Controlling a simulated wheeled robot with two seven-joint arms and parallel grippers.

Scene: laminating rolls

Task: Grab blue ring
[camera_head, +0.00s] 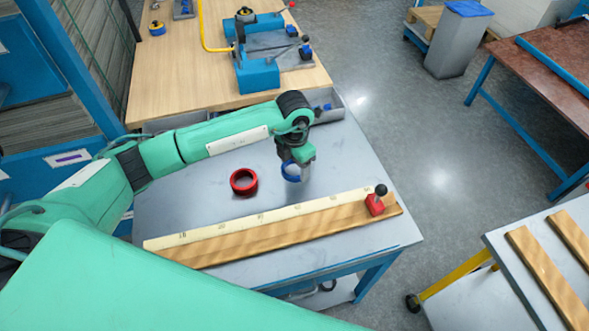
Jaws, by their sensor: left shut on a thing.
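The blue ring (290,177) is at the fingertips of my left gripper (294,172), over the grey table (345,165). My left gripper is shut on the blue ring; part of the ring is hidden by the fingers. I cannot tell whether the ring touches the tabletop or hangs just above it. A red ring (243,182) lies on the table to the left of the gripper, apart from it. My right gripper is not in view.
A wooden board with a ruler scale (270,232) lies along the table's front, with a red block with a black knob (375,203) at its right end. Behind stands a wooden workbench (175,75) with a blue machine (258,77). A grey bin (452,45) stands on the floor.

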